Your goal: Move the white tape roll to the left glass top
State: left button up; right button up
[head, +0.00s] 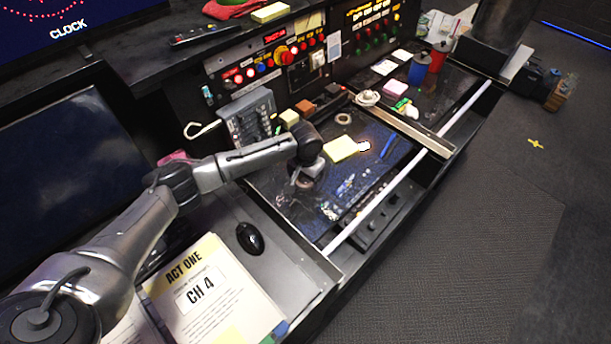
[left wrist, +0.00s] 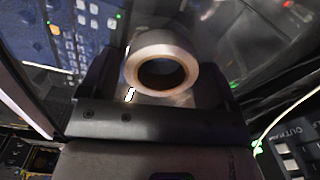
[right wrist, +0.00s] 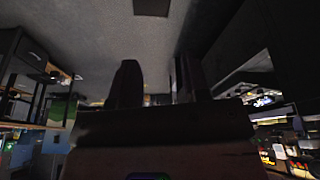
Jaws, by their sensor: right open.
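The white tape roll (left wrist: 162,68), with a brown core, shows in the left wrist view between the two fingers of my left gripper (left wrist: 158,75). Its sides look close to both fingers; I cannot tell whether they grip it. In the head view my left gripper (head: 302,182) points down over the left glass top (head: 372,170), and no roll is clear at its fingers. A pale ring (head: 343,118) lies near that top's back edge; I cannot tell if it is the same roll. My right gripper (right wrist: 157,80) is open and empty in the right wrist view.
The right glass top (head: 440,105) holds a blue cup (head: 418,71) and a red cup (head: 438,60). A yellow note pad (head: 340,148) and a blue pen (head: 387,147) lie on the left top. A grey keypad box (head: 250,115) stands behind. A black mouse (head: 250,238) is at front left.

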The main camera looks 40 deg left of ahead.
pick_arm(q)
jog(key=shift+o, duration=0.8)
jog(key=shift+r, duration=0.15)
notch_tip(320, 180, up, 12)
jog(key=p, duration=0.1)
jog(key=shift+p, duration=0.4)
